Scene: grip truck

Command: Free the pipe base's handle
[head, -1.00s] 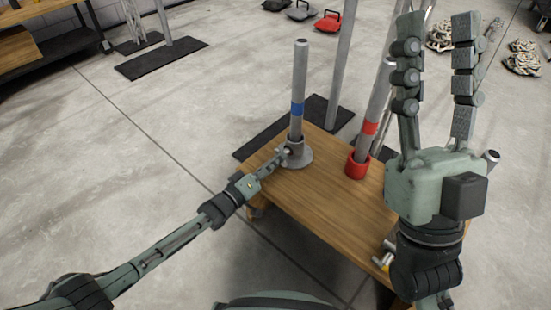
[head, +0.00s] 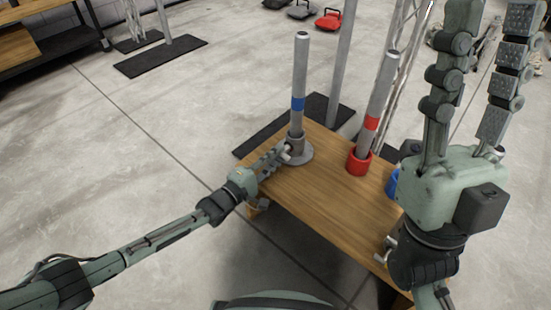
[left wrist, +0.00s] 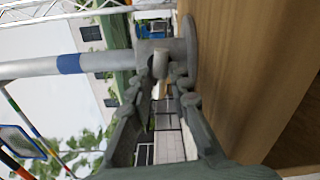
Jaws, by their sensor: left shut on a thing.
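The pipe base (head: 302,155) is a grey round flange with a collar on the wooden table, and an upright grey pipe (head: 300,70) with a blue band stands in it. In the left wrist view the base (left wrist: 192,50) appears sideways. Its handle (left wrist: 160,64) is a short grey stub sticking out of the collar. My left gripper (head: 284,151) is shut on the handle, with one finger along each side of it. My right gripper (head: 492,35) is raised over the table's right side, open and empty, fingers pointing up.
A red holder (head: 359,161) on the table (head: 310,200) carries a tilted grey pipe (head: 380,90) with a red band. A blue holder (head: 392,184) shows partly behind my right gripper. Metal posts stand behind the table. The table's middle is clear.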

